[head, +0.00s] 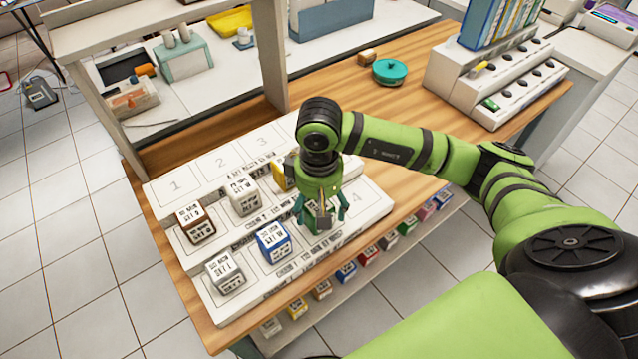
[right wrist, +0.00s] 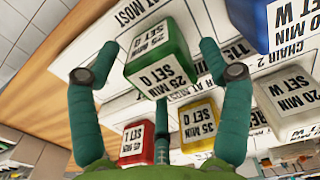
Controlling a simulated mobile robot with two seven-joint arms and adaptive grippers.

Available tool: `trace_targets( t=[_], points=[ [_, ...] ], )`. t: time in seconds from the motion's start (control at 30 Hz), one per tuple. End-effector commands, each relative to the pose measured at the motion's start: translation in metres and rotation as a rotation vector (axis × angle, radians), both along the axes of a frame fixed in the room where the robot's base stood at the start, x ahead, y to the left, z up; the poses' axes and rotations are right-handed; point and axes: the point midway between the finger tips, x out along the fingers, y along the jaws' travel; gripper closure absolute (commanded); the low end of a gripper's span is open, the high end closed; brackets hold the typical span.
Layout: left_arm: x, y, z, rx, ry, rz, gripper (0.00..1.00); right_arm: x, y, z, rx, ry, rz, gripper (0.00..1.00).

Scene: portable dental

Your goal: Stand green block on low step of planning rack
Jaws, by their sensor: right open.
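The green block (right wrist: 155,50), with a white label reading 25 MIN SET Q, shows in the right wrist view between the spread teal fingers of my right gripper (right wrist: 160,73). Gaps show between the block and the side fingers. In the head view my right gripper (head: 322,212) is over the right part of the white planning rack (head: 172,187), right of the blue block (head: 272,243) on the low step. The gripper mostly hides the green block there, so its exact contact with the step cannot be told. My left gripper is not in view.
Another white block (head: 224,273) is left of the blue one. A red block (right wrist: 135,143) shows in the wrist view. Several blocks sit on a shelf below.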

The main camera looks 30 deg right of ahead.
Motion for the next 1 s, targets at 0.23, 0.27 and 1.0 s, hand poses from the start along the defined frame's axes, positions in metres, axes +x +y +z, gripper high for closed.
trace_targets(
  t=[0.23, 0.27, 1.0],
  points=[
    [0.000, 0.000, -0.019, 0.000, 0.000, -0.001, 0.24, 0.003, 0.000, 0.053, 0.001, -0.014, 0.002, 0.21],
    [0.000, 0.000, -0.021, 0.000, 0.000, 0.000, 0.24, 0.003, 0.000, 0.059, 0.001, -0.012, 0.001, 0.21],
    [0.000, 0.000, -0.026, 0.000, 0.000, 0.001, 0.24, 0.001, 0.000, 0.114, 0.000, -0.003, -0.001, 0.21]
  ],
)
